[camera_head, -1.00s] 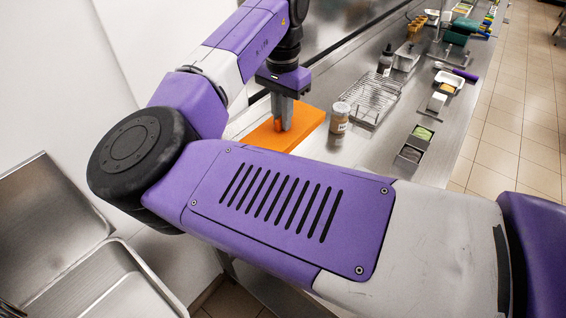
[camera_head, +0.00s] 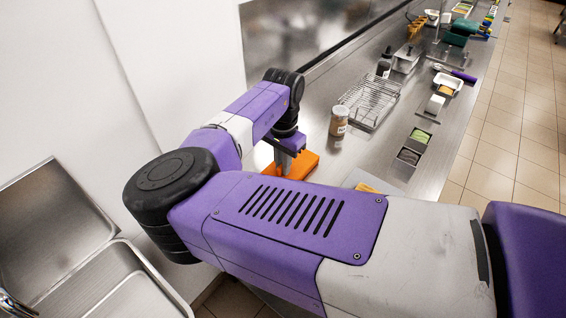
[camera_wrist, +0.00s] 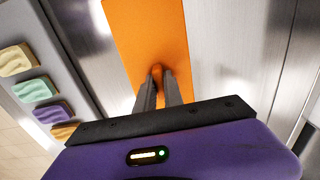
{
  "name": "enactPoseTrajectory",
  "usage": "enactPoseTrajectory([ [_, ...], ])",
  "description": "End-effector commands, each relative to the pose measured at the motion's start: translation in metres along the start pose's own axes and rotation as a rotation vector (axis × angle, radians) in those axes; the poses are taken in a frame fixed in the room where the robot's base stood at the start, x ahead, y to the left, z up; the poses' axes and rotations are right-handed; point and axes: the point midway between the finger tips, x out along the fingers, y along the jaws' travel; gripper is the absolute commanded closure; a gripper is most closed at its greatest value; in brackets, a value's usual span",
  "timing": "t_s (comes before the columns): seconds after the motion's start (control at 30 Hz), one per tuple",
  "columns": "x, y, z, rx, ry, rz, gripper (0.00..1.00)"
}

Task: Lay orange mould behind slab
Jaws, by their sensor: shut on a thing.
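The orange mould (camera_head: 297,165) is a flat orange plate, partly hidden behind my arm in the head view. In the wrist view the mould (camera_wrist: 147,35) runs away from my fingers, with a small rounded orange grip between the fingertips. My gripper (camera_wrist: 160,78) is shut on that grip; in the head view the gripper (camera_head: 284,168) is mostly hidden by the arm. A pale slab (camera_wrist: 50,62) with several coloured pieces lies left of the mould in the wrist view, apart from it. In the head view the slab (camera_head: 385,184) is largely covered by my arm.
The steel counter (camera_head: 325,150) is bare between mould and slab. A lidded jar (camera_head: 339,121) and a wire rack (camera_head: 370,102) stand beyond the mould. Small tubs (camera_head: 413,146) line the right edge. A steel sink (camera_head: 100,285) is at lower left.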

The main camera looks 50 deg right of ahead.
Motion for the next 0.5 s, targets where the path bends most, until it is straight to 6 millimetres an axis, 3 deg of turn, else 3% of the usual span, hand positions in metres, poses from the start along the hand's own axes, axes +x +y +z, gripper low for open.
enactPoseTrajectory([
  [0.33,0.0037,0.0003,-0.0003,-0.001,0.001,0.001,1.0],
  [0.37,0.0039,0.0003,-0.0002,-0.001,0.001,0.001,0.86],
  [0.4,0.0033,0.0001,-0.0001,-0.001,0.001,0.001,0.78],
  [0.47,0.0032,0.0001,-0.0001,-0.001,0.0,0.001,0.66],
  [0.5,0.0032,0.0001,-0.0001,-0.001,0.0,0.001,0.66],
])
